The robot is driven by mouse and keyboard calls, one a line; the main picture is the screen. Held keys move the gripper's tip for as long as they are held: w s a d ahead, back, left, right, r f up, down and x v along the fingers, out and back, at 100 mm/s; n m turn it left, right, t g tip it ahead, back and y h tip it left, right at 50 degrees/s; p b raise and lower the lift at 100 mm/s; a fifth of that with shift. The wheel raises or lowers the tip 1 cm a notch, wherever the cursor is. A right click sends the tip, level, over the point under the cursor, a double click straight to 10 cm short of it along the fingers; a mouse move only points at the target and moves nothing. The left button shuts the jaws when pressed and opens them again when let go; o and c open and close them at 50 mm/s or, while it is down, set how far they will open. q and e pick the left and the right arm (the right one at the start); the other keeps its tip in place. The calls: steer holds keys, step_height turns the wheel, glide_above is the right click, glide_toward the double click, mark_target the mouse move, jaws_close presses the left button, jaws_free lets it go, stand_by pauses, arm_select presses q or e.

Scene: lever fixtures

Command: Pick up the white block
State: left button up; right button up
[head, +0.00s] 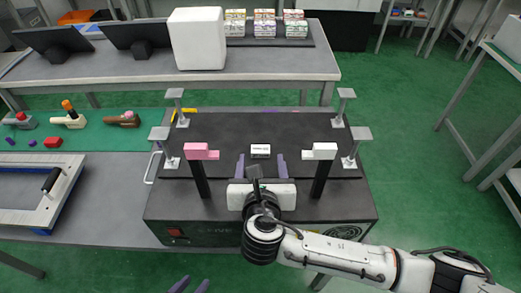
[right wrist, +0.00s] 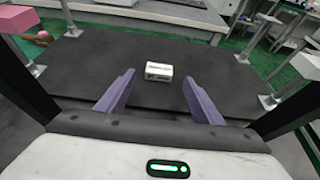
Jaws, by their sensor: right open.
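The white block (head: 260,151) is small, with dark markings, and lies on the black plate (head: 255,126). It also shows in the right wrist view (right wrist: 158,71), just beyond the gap between the fingertips. My right gripper (head: 261,157) is open, with its purple fingers apart on the near side of the block, one toward each side. Nothing is between the fingers in the right wrist view (right wrist: 158,78). My left gripper (head: 189,285) shows only its purple fingertips at the bottom edge of the head view, apart and empty.
A pink-topped post (head: 201,152) stands left of the block and a white-topped post (head: 320,152) right of it. Several grey stands (head: 177,94) rise around the plate's corners. A white box (head: 197,38) and monitors stand on the back table.

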mark_target(260, 149)
steer(key=x, duration=0.4)
steer(key=shift+a+r, duration=0.1)
steer(key=shift+r, duration=0.1)
steer(key=shift+w+f, duration=0.15)
steer(key=shift+w, duration=0.25)
steer(key=c, duration=1.2)
arm_select(q)
steer(key=shift+w+r, duration=0.2)
steer(key=shift+w, duration=0.2)
steer(key=shift+s, duration=0.1)
